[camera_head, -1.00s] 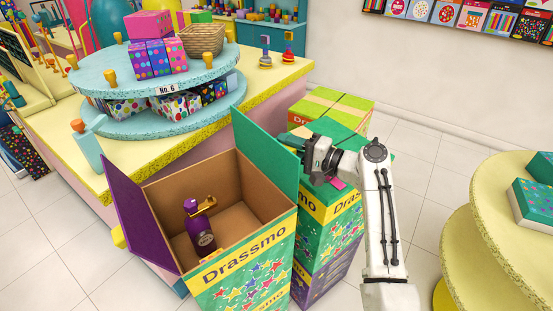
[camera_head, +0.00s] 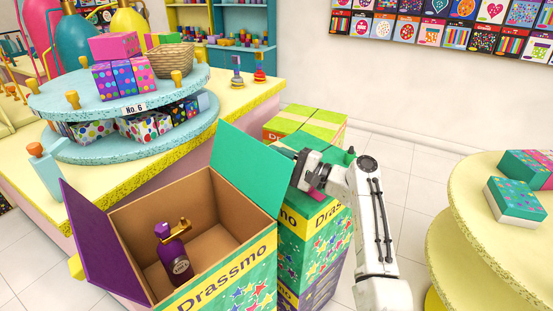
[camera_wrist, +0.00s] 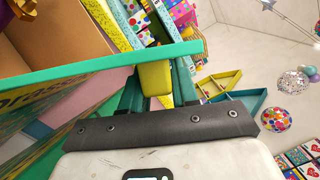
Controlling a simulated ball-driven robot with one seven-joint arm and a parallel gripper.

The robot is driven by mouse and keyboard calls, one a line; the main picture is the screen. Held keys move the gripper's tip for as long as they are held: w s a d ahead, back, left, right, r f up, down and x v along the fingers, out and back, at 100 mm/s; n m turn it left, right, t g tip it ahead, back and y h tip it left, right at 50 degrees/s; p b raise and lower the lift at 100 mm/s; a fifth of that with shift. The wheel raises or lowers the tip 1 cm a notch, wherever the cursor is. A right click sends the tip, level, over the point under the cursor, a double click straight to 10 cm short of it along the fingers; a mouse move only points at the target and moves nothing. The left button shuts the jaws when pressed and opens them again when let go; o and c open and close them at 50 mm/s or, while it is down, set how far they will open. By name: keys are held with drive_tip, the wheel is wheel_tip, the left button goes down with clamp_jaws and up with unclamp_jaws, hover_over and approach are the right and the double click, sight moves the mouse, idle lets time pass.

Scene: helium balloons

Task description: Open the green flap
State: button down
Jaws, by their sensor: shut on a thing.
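The green flap (camera_head: 248,168) stands up from the right side of an open Drassmo box (camera_head: 195,228), leaning a little outward. My gripper (camera_head: 288,154) is at the flap's upper right edge, on its outer side. In the wrist view the flap's green edge (camera_wrist: 90,67) crosses in front of my gripper (camera_wrist: 158,80), which is shut on it; the exact contact is partly hidden. The purple flap (camera_head: 98,245) on the box's left side stands open, leaning outward. A purple bottle (camera_head: 175,255) with a gold top stands inside the box.
Stacked closed Drassmo boxes (camera_head: 312,225) stand right of the open box, close under my arm. A yellow-topped counter (camera_head: 130,165) with a two-tier blue stand lies behind left. A round yellow display table (camera_head: 480,200) is at the right. Some tiled floor is clear between.

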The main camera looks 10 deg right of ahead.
drive_tip(key=c, duration=0.9)
unclamp_jaws()
drive_tip(key=v, duration=1)
drive_tip(key=shift+s+d+f+b, duration=0.15)
drive_tip(key=shift+s+d+b, duration=0.05)
drive_tip(key=shift+d+b, duration=0.1)
